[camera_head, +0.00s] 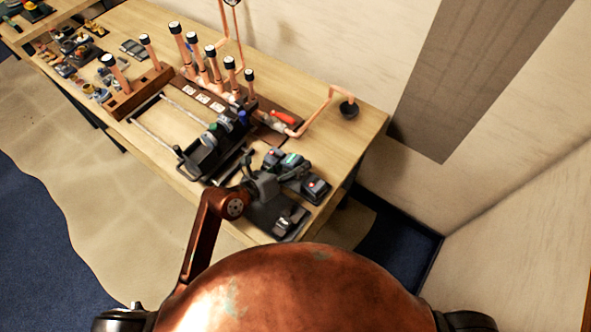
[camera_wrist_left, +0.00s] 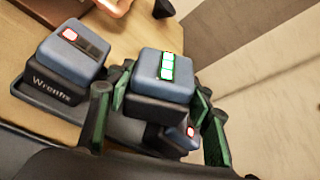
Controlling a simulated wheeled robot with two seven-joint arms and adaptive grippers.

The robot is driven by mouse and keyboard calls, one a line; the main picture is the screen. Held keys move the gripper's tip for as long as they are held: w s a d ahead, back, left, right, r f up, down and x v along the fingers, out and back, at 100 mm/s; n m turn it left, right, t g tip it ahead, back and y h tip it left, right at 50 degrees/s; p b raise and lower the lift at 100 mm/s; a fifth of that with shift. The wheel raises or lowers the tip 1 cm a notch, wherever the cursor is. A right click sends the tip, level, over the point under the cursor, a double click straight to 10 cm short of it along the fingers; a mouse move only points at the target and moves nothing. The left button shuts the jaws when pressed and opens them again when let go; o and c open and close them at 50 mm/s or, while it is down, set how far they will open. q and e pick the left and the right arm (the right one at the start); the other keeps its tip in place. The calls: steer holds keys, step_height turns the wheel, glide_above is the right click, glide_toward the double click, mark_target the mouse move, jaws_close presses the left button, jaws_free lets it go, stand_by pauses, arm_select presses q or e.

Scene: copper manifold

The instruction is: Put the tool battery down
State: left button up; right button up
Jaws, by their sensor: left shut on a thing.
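My left gripper (camera_head: 284,168) is over the right end of the workbench. It is shut on a blue-grey and black tool battery (camera_head: 293,160). In the left wrist view the battery (camera_wrist_left: 166,66) sits between the green-lined fingers (camera_wrist_left: 160,110), with several lit green bars on its top. A second battery (camera_wrist_left: 68,58) with a red light stands on a dark tray (camera_wrist_left: 50,105) to its left. Another battery with a red light (camera_wrist_left: 183,137) is partly hidden below the held one. I cannot tell how far the held battery is above the surface. My right gripper is not in view.
A black tool stand (camera_head: 208,152) is left of the gripper. Copper pipes (camera_head: 213,70) with black caps rise behind it. A red-handled tool (camera_head: 284,117) and a black round cup (camera_head: 349,109) are at the back right. Bare wood (camera_head: 350,140) shows near the right edge.

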arm_select(q)
steer(key=shift+f+b, duration=0.3)
steer(key=shift+f, duration=1.4)
steer(key=o, duration=1.2)
steer(key=shift+o, duration=0.2)
steer(key=shift+r, duration=0.1)
steer(key=shift+s+a+r, duration=0.1)
steer(key=shift+s+a, duration=0.1)
steer(key=v, duration=1)
steer(key=shift+s+a+r, duration=0.1)
steer(key=shift+s+a, duration=0.05)
steer(key=shift+s+a+r, duration=0.2)
steer(key=shift+s+a, duration=0.1)
steer(key=shift+s, duration=0.05)
